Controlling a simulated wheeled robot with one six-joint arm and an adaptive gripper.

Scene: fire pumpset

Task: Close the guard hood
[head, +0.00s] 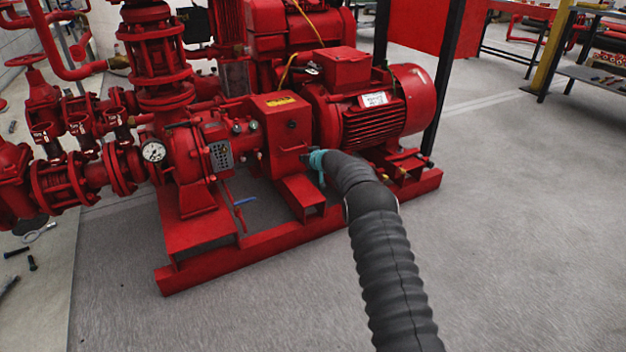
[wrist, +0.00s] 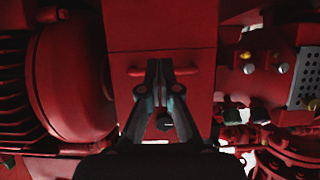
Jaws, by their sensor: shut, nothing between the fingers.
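The guard hood (head: 286,138) is a red box with a yellow label on its sloping top, between the pump and the motor. In the wrist view its flat red face (wrist: 160,25) fills the upper middle, with a short red bar handle (wrist: 135,71) across it. My gripper (wrist: 164,80) is shut, its fingertips together in front of the middle of the handle. I cannot tell whether they touch it. In the head view my gripper (head: 309,158) is at the hood's lower right edge, partly hidden by my arm. Whether the hood is fully down is unclear.
The red motor (head: 372,115) stands right of the hood, and the pump casing (head: 188,155) with a gauge (head: 153,151) stands left. The red base frame (head: 245,245) runs below. Loose bolts (head: 32,262) lie at the left.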

